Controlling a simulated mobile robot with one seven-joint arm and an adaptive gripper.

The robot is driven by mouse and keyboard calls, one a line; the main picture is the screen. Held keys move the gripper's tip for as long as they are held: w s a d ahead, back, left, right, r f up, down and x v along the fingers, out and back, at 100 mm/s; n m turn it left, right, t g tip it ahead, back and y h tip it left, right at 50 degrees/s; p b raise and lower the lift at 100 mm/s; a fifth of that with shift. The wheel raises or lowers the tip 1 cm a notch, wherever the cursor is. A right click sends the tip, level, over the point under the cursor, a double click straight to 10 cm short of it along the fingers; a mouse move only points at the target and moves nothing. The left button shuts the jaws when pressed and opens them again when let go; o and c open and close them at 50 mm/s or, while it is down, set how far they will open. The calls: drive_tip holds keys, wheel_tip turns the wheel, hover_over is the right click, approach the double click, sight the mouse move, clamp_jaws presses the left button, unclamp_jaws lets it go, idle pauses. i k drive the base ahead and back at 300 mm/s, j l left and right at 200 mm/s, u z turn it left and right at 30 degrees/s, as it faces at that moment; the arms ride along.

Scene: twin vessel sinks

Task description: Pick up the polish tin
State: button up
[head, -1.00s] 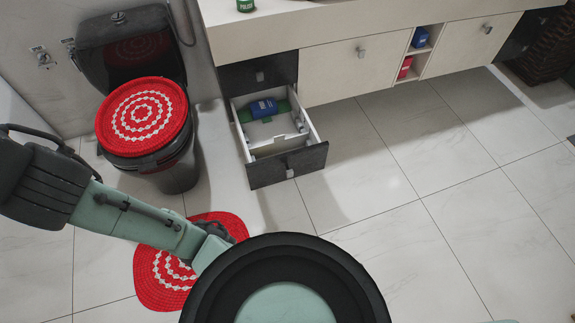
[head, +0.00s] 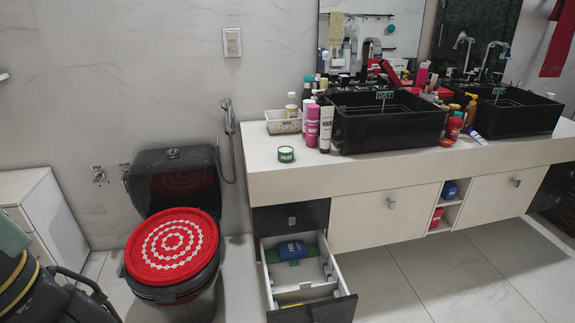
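A short round green tin (head: 286,154) with a pale label band stands upright on the left end of the counter (head: 400,163). Its lettering is too small to read, so I cannot tell if it is the polish tin. A blue container (head: 292,250) lies on something green in the open drawer (head: 311,298). A blue item (head: 449,190) and a red item (head: 437,217) sit one above the other in the cabinet's open cubbies. Part of my arm shows at the lower left edge. My gripper is out of view.
Pink bottles (head: 312,125) and a white tube (head: 326,130) stand just right of the green tin, with a white basket (head: 283,121) behind it. Two black sinks (head: 388,125) fill the counter. The open drawer juts out beside the toilet (head: 172,250).

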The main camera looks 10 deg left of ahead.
sight(285, 153)
drive_tip(key=i+l+u, duration=0.3)
drive_tip(key=i+l, duration=0.15)
drive_tip(key=i, duration=0.25)
drive_tip(key=i+l+u, duration=0.3)
drive_tip(key=i+l, duration=0.3)
drive_tip(key=i, duration=0.1)
